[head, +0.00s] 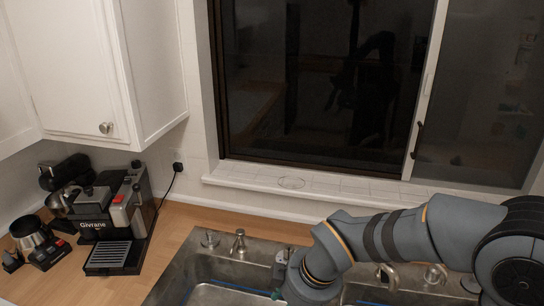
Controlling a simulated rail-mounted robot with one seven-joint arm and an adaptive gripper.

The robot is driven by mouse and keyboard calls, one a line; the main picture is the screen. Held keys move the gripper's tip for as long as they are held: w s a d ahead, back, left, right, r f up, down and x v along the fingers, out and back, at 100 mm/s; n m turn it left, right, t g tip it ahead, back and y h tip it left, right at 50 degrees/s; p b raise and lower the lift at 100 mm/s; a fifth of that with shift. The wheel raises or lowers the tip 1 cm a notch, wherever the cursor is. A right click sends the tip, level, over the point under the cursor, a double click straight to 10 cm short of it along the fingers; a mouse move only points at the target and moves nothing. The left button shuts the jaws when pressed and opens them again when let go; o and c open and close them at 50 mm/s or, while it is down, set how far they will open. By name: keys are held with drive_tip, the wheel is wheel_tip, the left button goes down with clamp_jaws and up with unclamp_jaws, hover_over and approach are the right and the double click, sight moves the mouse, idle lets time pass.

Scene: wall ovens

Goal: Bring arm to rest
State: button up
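My arm (385,237) reaches in from the right edge of the head view. It is grey-blue with dark and orange bands. It passes over the sink area and bends down near the bottom middle.
A steel double sink (190,262) lies under the arm, with a faucet (388,277) partly behind it. A coffee machine (115,222) and a grinder (38,243) stand on the wooden counter (172,226) at left. A white cabinet (95,65) hangs above. A dark window (320,80) is behind.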

drive_tip(key=s+a+n+y+p, duration=0.1)
drive_tip(key=s+a, duration=0.2)
drive_tip(key=s, duration=0.5)
drive_tip(key=shift+s+r+y, duration=0.25)
drive_tip(key=shift+r+y, duration=0.05)
drive_tip(key=shift+r, duration=0.15)
drive_tip(key=shift+a+f, duration=0.1)
drive_tip(key=shift+a, duration=0.05)
